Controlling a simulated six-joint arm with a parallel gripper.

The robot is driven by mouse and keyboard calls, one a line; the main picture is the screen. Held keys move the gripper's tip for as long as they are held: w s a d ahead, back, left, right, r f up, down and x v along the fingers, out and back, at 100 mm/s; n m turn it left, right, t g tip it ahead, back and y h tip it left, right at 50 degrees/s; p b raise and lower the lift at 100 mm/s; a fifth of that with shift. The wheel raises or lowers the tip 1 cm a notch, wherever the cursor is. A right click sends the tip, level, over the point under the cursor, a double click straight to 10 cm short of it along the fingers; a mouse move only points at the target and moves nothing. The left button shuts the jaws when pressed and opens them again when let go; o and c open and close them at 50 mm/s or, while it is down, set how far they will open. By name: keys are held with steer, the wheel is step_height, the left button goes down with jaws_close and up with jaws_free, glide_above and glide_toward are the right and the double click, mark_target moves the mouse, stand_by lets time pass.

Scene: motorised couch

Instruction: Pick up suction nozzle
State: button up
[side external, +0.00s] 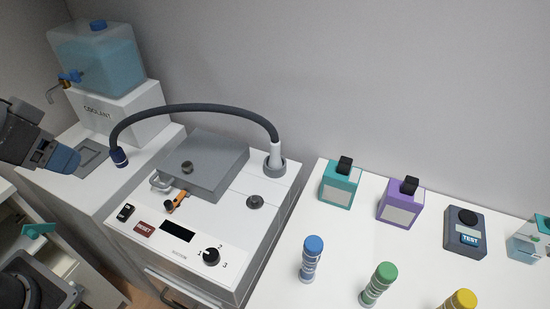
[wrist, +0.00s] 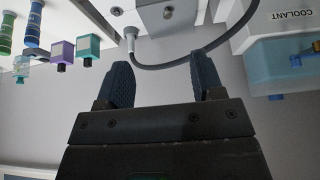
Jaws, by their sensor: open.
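The suction nozzle (side external: 119,157) is a short dark blue cylinder on the end of a dark, arched hose (side external: 195,107). It hangs tip down at the left side of the white machine. The hose's other end meets a white fitting (side external: 275,155) at the machine's back right. My gripper (side external: 68,160) is to the left of the nozzle, apart from it, at about the same picture height. In the wrist view my gripper (wrist: 165,82) is open, with nothing between its two dark blue fingers. The hose (wrist: 190,60) curves beyond the fingers there; I cannot make out the nozzle in that view.
The white machine (side external: 230,235) has a grey lid (side external: 205,165), knob and buttons. A coolant tank (side external: 100,60) stands on a white box behind. Several bottles, such as the teal one (side external: 340,187), and capped vials stand on the right counter. An open drawer is lower left.

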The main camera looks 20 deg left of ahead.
steer(key=w+d+r+m+h, duration=0.2)
steer(key=w+d+m, duration=0.15)
steer(key=w, duration=0.85)
steer(key=m+g+h, duration=0.1)
steer(key=m+h, duration=0.1)
steer(key=m, duration=0.3)
glide_above(271, 143)
steer(key=s+a, duration=0.6)
steer(key=s, duration=0.1)
step_height(271, 143, down, 12)
steer(key=f, duration=0.1)
steer(key=shift+w+d+r+x, duration=0.1)
steer(key=shift+w+x, duration=0.05)
steer(key=shift+x, duration=2.9)
steer(key=shift+w+d+r+x, duration=0.15)
steer(key=shift+w+x, duration=0.05)
steer(key=shift+x, duration=2.85)
steer(key=shift+w+d+r+x, duration=0.1)
steer(key=shift+w+x, duration=0.05)
steer(key=shift+x, duration=2.9)
steer(key=shift+r, duration=0.1)
steer(key=c, duration=1)
